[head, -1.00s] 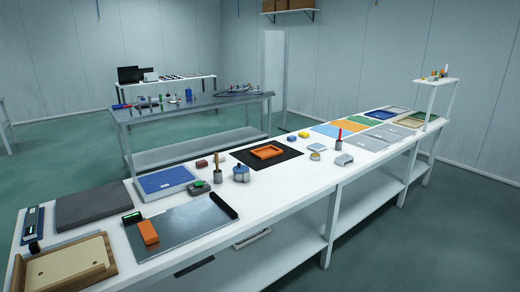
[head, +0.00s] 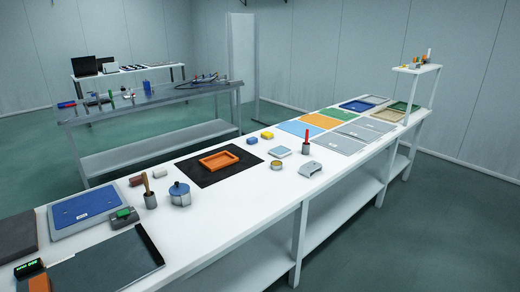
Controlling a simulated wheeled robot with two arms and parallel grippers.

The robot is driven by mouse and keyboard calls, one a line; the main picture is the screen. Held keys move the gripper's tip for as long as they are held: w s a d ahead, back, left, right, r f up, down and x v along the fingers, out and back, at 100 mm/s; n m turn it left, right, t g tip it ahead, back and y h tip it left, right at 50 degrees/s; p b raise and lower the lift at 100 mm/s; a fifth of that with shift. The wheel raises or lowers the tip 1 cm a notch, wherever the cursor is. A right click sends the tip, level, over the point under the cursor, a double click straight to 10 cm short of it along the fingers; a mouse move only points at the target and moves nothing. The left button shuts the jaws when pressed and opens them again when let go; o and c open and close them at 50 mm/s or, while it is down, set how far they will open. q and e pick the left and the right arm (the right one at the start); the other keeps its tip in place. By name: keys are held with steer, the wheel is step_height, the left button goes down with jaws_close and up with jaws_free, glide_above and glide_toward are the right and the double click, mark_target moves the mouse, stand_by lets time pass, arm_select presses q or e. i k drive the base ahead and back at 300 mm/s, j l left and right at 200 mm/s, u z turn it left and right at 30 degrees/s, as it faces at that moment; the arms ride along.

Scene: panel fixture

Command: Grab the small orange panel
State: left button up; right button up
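A flat orange sheet (head: 321,121) lies farther back, between a blue sheet (head: 294,128) and a green sheet (head: 339,113). I cannot tell for sure which one is the small orange panel. Neither of my grippers is in view.
Grey sheets (head: 352,134) lie at the far right. The front strip of tabletop is largely clear.

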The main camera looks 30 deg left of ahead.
mark_target(216, 161)
steer(key=i+u, duration=0.15)
steer(key=u, duration=0.35)
steer(key=i+l+u, duration=0.1)
steer(key=u, duration=0.35)
steer(key=i+l+u, duration=0.1)
steer(key=u, duration=0.4)
